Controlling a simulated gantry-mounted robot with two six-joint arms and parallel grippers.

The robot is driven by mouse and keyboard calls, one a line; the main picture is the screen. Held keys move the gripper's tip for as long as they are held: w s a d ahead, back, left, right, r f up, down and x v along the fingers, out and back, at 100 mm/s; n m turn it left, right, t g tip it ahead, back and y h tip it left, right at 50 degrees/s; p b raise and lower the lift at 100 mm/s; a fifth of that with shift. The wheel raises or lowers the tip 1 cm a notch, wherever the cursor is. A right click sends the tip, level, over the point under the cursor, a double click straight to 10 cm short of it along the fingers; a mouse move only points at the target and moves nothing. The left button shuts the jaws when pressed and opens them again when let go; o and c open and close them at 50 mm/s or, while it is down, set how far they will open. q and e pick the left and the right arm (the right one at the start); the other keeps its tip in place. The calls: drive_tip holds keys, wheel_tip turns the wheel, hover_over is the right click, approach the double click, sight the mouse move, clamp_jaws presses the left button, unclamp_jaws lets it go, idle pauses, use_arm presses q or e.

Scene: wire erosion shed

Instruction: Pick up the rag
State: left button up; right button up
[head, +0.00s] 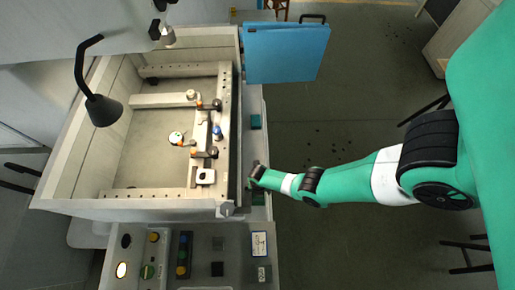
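I cannot pick out the rag for certain. A small dark teal patch (256,121) lies on the narrow grey ledge along the right side of the machine tank. A dark green patch (258,198) shows on the same ledge, just below my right gripper in the picture. My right gripper (254,175) is at the ledge, beside the tank's right wall. Its fingers are small and dark, and whether they are open or hold anything cannot be made out. My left gripper is not in view.
The open tank (133,202) holds clamps and rails. A black lamp (103,109) leans over its left side. A control panel (198,262) with buttons is at the front. A blue panel (285,53) stands beyond the ledge. The floor (335,105) right of the machine has dark specks.

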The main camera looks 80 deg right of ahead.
wheel_tip(320, 180, down, 8)
drive_tip(key=b, duration=0.6)
drive_tip(key=shift+d+r, duration=0.1)
drive_tip(key=shift+r, duration=0.2)
drive_tip(key=c, duration=1.3)
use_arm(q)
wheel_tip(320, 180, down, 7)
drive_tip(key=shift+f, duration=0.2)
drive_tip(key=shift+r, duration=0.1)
use_arm(e)
drive_tip(key=shift+r, duration=0.1)
drive_tip(key=shift+r+p, duration=0.3)
drive_tip(key=shift+p, duration=0.1)
drive_tip(key=r+p, duration=0.4)
drive_tip(key=shift+s, duration=0.2)
use_arm(q)
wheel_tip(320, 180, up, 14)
drive_tip(key=p, duration=0.9)
use_arm(e)
drive_tip(key=s+a+r, duration=0.1)
drive_tip(key=s+r, duration=0.1)
drive_tip(key=s, duration=0.2)
drive_tip(key=s+a+r, duration=0.2)
drive_tip(key=s+r, duration=0.1)
drive_tip(key=s, duration=0.1)
drive_tip(key=s+a+r, duration=0.1)
drive_tip(key=s+r, duration=0.2)
drive_tip(key=s, duration=0.1)
drive_tip(key=shift+s+a, duration=0.35)
drive_tip(key=shift+a, duration=0.05)
